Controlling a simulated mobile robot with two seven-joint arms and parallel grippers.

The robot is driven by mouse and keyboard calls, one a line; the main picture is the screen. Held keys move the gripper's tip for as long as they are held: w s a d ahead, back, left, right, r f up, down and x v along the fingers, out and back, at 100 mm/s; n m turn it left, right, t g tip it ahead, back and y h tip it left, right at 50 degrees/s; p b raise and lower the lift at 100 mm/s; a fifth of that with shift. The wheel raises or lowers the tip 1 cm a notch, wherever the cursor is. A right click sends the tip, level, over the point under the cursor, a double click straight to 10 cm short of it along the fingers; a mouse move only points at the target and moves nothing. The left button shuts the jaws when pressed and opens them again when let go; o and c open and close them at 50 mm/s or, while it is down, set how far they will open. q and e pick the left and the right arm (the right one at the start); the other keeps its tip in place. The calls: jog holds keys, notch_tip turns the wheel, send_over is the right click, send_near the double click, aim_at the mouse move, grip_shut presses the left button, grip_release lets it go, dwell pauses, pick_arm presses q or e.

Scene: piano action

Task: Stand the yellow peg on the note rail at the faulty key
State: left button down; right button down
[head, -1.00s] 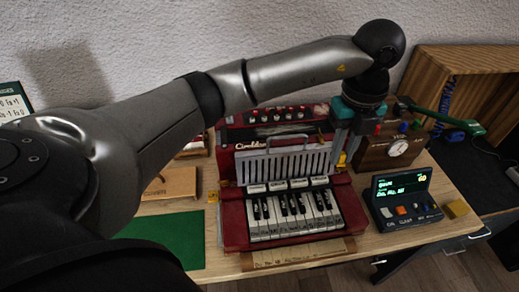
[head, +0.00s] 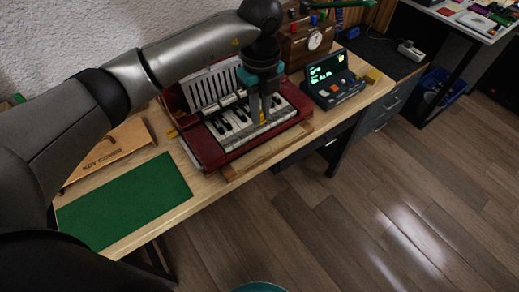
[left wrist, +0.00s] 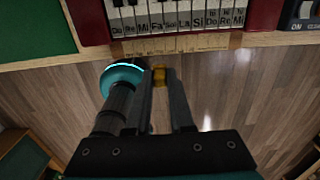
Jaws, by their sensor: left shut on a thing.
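My left gripper (head: 264,108) is shut on the small yellow peg (head: 262,117), held above the right part of the keyboard (head: 240,122) in the head view. In the left wrist view the peg (left wrist: 159,76) sits between the fingertips. The red accordion-like instrument (head: 212,160) has white keys with note names, Do to Mi, in the left wrist view (left wrist: 184,18). A pale wooden strip, seemingly the note rail (head: 262,154), runs along its front edge; it also shows in the left wrist view (left wrist: 175,46). I cannot tell which key is faulty. My right gripper is not in view.
A small console with a lit screen (head: 328,72) stands right of the instrument, with a yellow block (head: 373,76) beside it. A wooden box with a dial (head: 306,42) is behind. A green mat (head: 125,200) and wooden key cover (head: 112,150) lie left.

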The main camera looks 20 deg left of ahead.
pick_arm(q)
jog(key=b, duration=0.1)
send_over(260, 154)
notch_tip(260, 154, down, 9)
jog(key=shift+d+r, duration=0.1)
jog(key=shift+r, duration=0.05)
notch_tip(260, 154, down, 4)
jog(key=shift+f+b, duration=0.25)
jog(key=shift+b, duration=0.5)
jog(key=shift+f, duration=0.1)
jog(key=c, duration=0.8)
grip_release()
